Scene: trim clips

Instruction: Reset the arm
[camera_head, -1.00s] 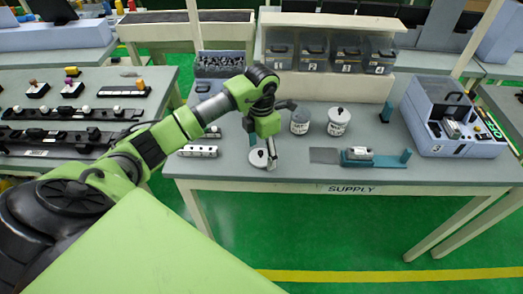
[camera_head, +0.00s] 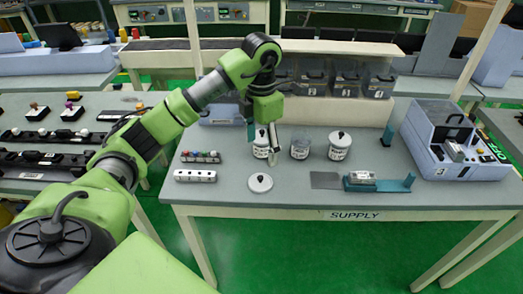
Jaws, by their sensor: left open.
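My left arm comes in from the left, and its gripper (camera_head: 264,148) hangs pointing down over the supply table (camera_head: 420,199), open. It is raised above and behind a round white lid with a knob (camera_head: 260,183), which lies flat near the table's front edge. The fingers overlap a white labelled canister (camera_head: 261,152) in the picture; I cannot tell whether they touch it. My right gripper is not in view.
A clear jar (camera_head: 300,149) and a lidded white canister (camera_head: 340,151) stand to the right. Two part strips lie left, one white (camera_head: 195,176). A teal fixture (camera_head: 392,184) and a blue-grey machine (camera_head: 470,169) stand right; clear bins (camera_head: 345,80) stand behind.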

